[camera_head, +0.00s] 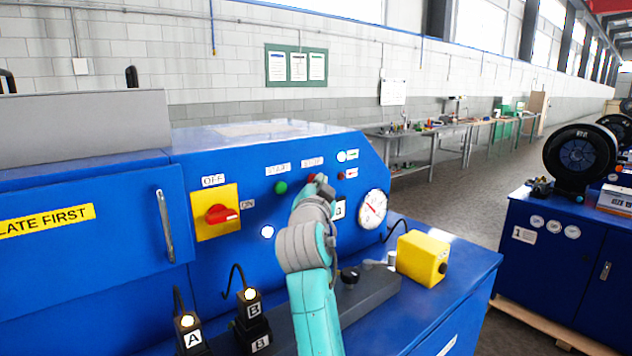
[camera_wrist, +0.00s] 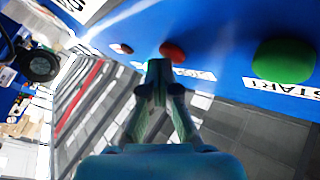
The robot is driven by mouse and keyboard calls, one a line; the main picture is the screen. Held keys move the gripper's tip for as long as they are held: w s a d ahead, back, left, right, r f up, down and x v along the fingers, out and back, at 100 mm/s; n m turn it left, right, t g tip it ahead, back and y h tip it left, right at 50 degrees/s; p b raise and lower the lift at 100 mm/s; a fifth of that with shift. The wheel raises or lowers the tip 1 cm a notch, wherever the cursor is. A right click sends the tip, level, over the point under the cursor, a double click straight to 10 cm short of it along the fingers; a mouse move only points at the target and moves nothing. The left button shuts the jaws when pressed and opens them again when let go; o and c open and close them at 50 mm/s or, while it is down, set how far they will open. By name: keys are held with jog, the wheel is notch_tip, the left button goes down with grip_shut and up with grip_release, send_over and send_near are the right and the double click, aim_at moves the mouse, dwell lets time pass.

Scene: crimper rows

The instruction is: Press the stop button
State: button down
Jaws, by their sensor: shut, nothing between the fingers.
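The red stop button (camera_wrist: 173,52) is on the blue machine panel, under the sloping top. In the head view only a bit of red (camera_head: 311,177) shows by the STOP label, partly covered by my gripper (camera_head: 320,186). In the wrist view my gripper (camera_wrist: 160,68) is shut and empty, its fingertips right by the red button. I cannot tell whether they touch it. The green start button (camera_head: 281,188) is to the left of it in the head view and to the right in the wrist view (camera_wrist: 284,61).
A yellow plate with a red rotary switch (camera_head: 219,214) is left of the buttons. A round gauge (camera_head: 373,209) is to the right. A yellow box (camera_head: 422,258) stands on the machine's ledge. Black plugs A (camera_head: 190,335) and B (camera_head: 250,308) stand in front.

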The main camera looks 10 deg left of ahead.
dwell(0.3)
jog(key=shift+s+d, duration=0.6)
jog(key=shift+d, duration=0.1)
jog(key=shift+d, duration=0.1)
jog(key=shift+s+d, duration=0.75)
jog(key=shift+d, duration=0.2)
jog(key=shift+s+d, duration=0.75)
jog(key=shift+d, duration=0.2)
